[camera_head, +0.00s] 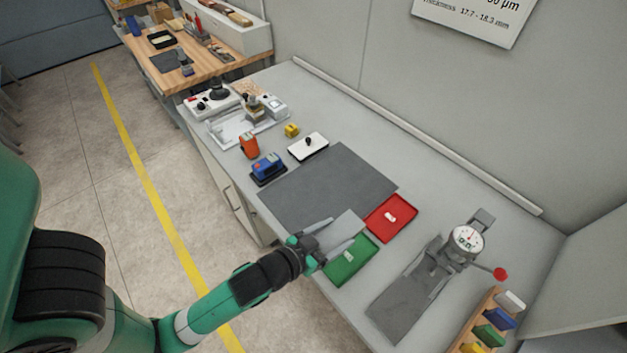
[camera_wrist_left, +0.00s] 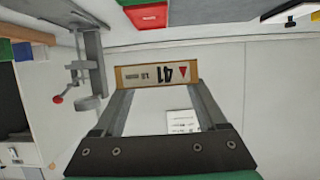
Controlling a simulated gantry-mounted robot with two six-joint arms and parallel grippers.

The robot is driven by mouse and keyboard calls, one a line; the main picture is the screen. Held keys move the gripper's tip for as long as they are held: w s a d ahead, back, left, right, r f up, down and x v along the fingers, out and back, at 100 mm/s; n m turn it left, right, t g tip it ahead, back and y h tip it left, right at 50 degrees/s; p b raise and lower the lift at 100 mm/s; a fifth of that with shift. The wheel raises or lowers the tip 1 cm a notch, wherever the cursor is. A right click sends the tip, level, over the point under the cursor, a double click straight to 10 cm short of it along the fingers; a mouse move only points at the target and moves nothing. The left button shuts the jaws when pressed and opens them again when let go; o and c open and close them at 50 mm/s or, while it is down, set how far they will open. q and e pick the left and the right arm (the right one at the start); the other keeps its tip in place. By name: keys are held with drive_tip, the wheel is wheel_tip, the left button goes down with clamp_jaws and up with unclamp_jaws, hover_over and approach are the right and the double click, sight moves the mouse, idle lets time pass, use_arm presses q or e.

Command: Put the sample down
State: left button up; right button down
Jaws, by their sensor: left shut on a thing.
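The sample, a small panel, shows its light grey face in the head view (camera_head: 347,225). In the left wrist view it is a tan-edged plate (camera_wrist_left: 128,84) with a white label reading "41" and a red triangle. My left gripper (camera_head: 333,238) is shut on it, with one finger at each side. In the head view they appear over the bench's front part, by the green tray (camera_head: 352,262) and the dark grey mat (camera_head: 325,187). I cannot tell whether the sample touches anything below. The red tray (camera_head: 391,218) lies just beyond. My right gripper is not in view.
A dial gauge (camera_head: 466,240) on a stand and a rack of coloured blocks (camera_head: 490,333) are at the right. A blue device (camera_head: 267,167), an orange device (camera_head: 249,145) and a white block with a black knob (camera_head: 308,146) stand left of the mat. The mat's middle is clear.

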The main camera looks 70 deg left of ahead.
use_arm(q)
drive_tip(key=shift+w+d+f, duration=0.15)
drive_tip(key=shift+d, duration=0.2)
drive_tip(key=a+f+b, duration=0.3)
drive_tip(key=a+f, duration=0.2)
drive_tip(key=a, duration=0.5)
drive_tip(key=b, duration=0.2)
hover_over(319, 218)
drive_tip(key=d, duration=0.1)
wheel_tip(319, 218, down, 4)
drive_tip(key=shift+r, duration=0.1)
drive_tip(key=shift+a, duration=0.15)
drive_tip(key=shift+a+f+b, duration=0.15)
drive_tip(key=shift+f+b, duration=0.25)
drive_tip(key=shift+f, duration=0.65)
drive_tip(key=shift+a+f+b, duration=0.15)
drive_tip(key=shift+f+b, duration=0.2)
drive_tip(key=shift+f, duration=0.65)
drive_tip(key=shift+f, duration=0.1)
